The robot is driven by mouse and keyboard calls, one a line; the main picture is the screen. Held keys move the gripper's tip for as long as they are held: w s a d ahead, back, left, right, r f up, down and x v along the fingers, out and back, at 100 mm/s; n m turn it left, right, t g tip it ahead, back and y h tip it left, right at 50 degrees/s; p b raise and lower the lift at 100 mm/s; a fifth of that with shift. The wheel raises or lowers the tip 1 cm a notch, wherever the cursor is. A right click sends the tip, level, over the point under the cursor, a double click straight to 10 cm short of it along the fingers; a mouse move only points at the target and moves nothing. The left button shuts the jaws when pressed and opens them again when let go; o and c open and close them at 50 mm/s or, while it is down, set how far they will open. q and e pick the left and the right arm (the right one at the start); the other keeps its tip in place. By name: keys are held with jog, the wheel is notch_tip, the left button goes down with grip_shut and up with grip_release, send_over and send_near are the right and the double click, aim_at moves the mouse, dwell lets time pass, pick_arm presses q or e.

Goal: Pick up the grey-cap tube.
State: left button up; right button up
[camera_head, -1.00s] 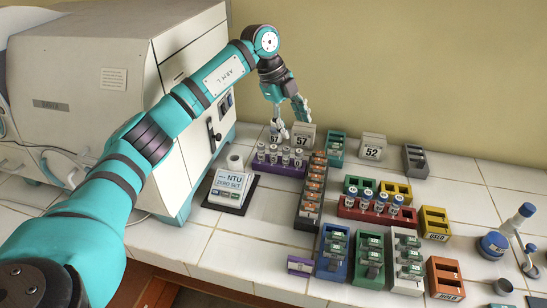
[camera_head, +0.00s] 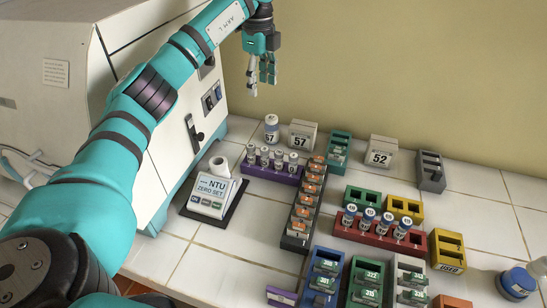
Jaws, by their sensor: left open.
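A single tube (camera_head: 272,128) with a pale grey-white cap and a blue-and-white body stands upright at the back of the counter, left of the "57" block (camera_head: 302,136). More small tubes (camera_head: 264,157) with pale caps stand in the purple rack (camera_head: 272,174) in front of it; exact cap shades are hard to tell. My left gripper (camera_head: 261,86) points down, open and empty, above and slightly left of the single tube, apart from it. My right gripper is not in view.
A "NTU ZERO SET" device (camera_head: 215,190) stands left of the purple rack, beside the large white machine (camera_head: 70,70). A black rack with orange-marked items (camera_head: 303,205), a red rack (camera_head: 376,235) with blue tubes and a "52" block (camera_head: 381,152) lie right. The wall is close behind.

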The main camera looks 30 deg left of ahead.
pick_arm(q)
notch_tip(320, 180, down, 6)
jog(key=b, duration=0.7)
send_over(264, 149)
notch_tip(264, 149, down, 8)
jog(key=shift+a+r, duration=0.1)
jog(key=shift+r, duration=0.15)
notch_tip(264, 149, down, 4)
jog(key=shift+r+p, duration=0.1)
jog(key=shift+p, duration=0.25)
jog(key=shift+f+p, duration=0.3)
jog(key=shift+f, duration=0.55)
notch_tip(264, 149, down, 4)
jog(key=shift+w+f+p, duration=0.1)
jog(key=shift+f+p, duration=0.15)
jog(key=shift+p, duration=0.3)
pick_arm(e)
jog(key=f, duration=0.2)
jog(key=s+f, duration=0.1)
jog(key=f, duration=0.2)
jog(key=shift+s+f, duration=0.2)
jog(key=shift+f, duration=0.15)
pick_arm(q)
grip_shut()
